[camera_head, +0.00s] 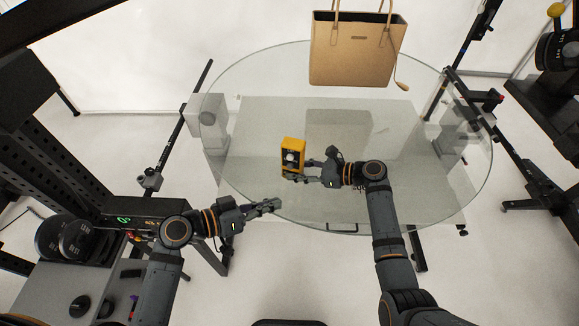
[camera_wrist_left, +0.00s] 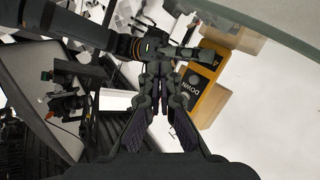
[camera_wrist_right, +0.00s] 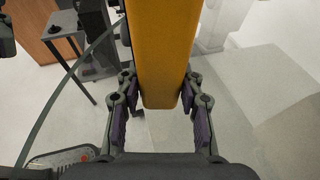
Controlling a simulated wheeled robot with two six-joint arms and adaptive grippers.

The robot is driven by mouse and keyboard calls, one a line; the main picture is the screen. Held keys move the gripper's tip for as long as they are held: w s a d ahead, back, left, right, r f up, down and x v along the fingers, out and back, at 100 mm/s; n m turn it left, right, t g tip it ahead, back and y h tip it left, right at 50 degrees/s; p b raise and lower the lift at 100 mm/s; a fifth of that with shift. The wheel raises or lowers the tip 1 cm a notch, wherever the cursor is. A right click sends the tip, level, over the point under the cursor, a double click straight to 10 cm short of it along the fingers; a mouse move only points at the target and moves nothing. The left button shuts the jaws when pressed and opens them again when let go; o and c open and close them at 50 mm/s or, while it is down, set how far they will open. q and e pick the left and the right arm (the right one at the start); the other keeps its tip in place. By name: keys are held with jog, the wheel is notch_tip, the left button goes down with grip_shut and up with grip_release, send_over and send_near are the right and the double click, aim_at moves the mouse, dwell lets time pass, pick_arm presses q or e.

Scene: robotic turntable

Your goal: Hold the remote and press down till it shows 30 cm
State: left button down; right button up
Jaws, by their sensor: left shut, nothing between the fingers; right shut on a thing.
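The yellow remote (camera_head: 292,158) is held upright over the glass turntable (camera_head: 250,190) in the head view. My right gripper (camera_head: 302,172) is shut on it; in the right wrist view the remote (camera_wrist_right: 162,50) stands between the fingers (camera_wrist_right: 158,98). My left gripper (camera_head: 273,204) is shut and empty, below and left of the remote, apart from it. In the left wrist view, the left fingers (camera_wrist_left: 162,95) are together beside the remote (camera_wrist_left: 205,90), whose face shows a dark button marked DOWN and part of another marking.
A tan handbag (camera_head: 355,50) stands at the back of the glass. A black unit with a small green display (camera_head: 123,219) is at the left; its reading is too small to tell. Dark tripod stands and black rig arms flank the table.

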aim_at(290, 166)
pick_arm(q)
jog(key=shift+w+d, duration=0.4)
jog(key=shift+w, duration=1)
jog(key=shift+w+d, duration=0.45)
jog(key=shift+w, duration=1)
jog(key=shift+w+d, duration=0.4)
jog(key=shift+w, duration=1)
jog(key=shift+w, duration=0.1)
jog(key=shift+w+d, duration=0.15)
jog(key=shift+w, duration=0.15)
jog(key=shift+w+d, duration=0.1)
jog(key=shift+w, duration=0.25)
dwell(2.7)
jog(key=shift+s+a, duration=0.25)
jog(key=shift+s, duration=0.55)
